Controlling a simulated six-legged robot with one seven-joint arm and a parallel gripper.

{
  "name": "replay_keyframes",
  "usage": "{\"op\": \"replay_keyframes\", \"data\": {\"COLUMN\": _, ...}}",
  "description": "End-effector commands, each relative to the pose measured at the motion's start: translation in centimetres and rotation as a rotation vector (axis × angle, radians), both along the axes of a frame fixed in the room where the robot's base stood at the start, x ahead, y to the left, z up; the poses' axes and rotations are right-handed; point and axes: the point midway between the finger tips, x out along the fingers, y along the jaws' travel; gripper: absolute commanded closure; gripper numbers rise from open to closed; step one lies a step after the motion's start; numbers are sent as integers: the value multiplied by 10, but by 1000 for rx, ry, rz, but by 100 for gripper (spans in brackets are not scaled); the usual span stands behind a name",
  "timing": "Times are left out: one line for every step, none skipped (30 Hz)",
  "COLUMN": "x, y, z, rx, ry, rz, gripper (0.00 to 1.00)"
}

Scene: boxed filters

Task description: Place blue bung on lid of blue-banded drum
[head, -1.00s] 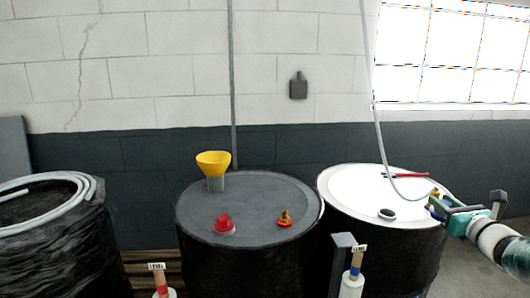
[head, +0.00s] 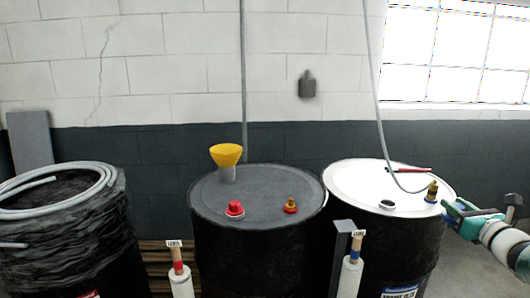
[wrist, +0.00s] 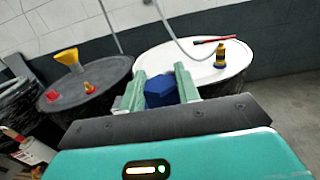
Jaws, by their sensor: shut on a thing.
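My gripper (wrist: 160,72) is shut on the blue bung (wrist: 158,93), a dark blue faceted piece between its pale green fingers in the wrist view. In the head view my gripper (head: 452,210) is at the right, by the near right rim of the white-lidded drum (head: 345,184). This drum carries a blue-edged label (head: 400,292) low on its black side; no other blue band on it is clear. On its lid are a dark-rimmed round opening (head: 387,204) and a brass fitting with a blue base (head: 432,192). The bung is held apart from the lid opening.
A red-handled tool (head: 408,169) and a grey hose (head: 381,130) lie on the white lid. The grey-lidded drum (head: 265,178) holds a yellow funnel (head: 227,154), a red bung (head: 235,209) and a brass fitting (head: 291,205). A grey post (head: 343,240) stands between both drums.

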Motion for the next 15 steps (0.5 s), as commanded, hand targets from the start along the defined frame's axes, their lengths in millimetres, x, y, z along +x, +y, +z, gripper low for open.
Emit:
{"op": "replay_keyframes", "data": {"x": 0, "y": 0, "z": -1, "rx": 1, "ry": 0, "rz": 1, "gripper": 90}}
{"op": "replay_keyframes", "data": {"x": 1, "y": 0, "z": 0, "rx": 1, "ry": 0, "rz": 1, "gripper": 90}}
{"op": "replay_keyframes", "data": {"x": 3, "y": 9, "z": -9, "rx": 5, "ry": 2, "rz": 5, "gripper": 90}}
{"op": "replay_keyframes", "data": {"x": 3, "y": 15, "z": -16, "rx": 6, "ry": 3, "rz": 5, "gripper": 90}}
{"op": "replay_keyframes", "data": {"x": 4, "y": 20, "z": -21, "rx": 6, "ry": 4, "rz": 5, "gripper": 90}}
{"op": "replay_keyframes", "data": {"x": 5, "y": 27, "z": -29, "rx": 6, "ry": 3, "rz": 4, "gripper": 90}}
{"op": "replay_keyframes", "data": {"x": 6, "y": 33, "z": -36, "rx": 7, "ry": 3, "rz": 5, "gripper": 90}}
{"op": "replay_keyframes", "data": {"x": 7, "y": 38, "z": -41, "rx": 6, "ry": 3, "rz": 5, "gripper": 90}}
{"op": "replay_keyframes", "data": {"x": 7, "y": 45, "z": -50, "rx": 6, "ry": 3, "rz": 2, "gripper": 90}}
{"op": "replay_keyframes", "data": {"x": 8, "y": 52, "z": -58, "rx": 7, "ry": 4, "rz": 3, "gripper": 90}}
{"op": "replay_keyframes", "data": {"x": 8, "y": 58, "z": -65, "rx": 7, "ry": 4, "rz": 2, "gripper": 90}}
{"op": "replay_keyframes", "data": {"x": 9, "y": 67, "z": -75, "rx": 7, "ry": 5, "rz": 2, "gripper": 90}}
{"op": "replay_keyframes", "data": {"x": 10, "y": 75, "z": -84, "rx": 8, "ry": 5, "rz": 3, "gripper": 90}}
{"op": "replay_keyframes", "data": {"x": 10, "y": 83, "z": -92, "rx": 8, "ry": 4, "rz": 2, "gripper": 90}}
{"op": "replay_keyframes", "data": {"x": 11, "y": 94, "z": -106, "rx": 10, "ry": 6, "rz": 3, "gripper": 90}}
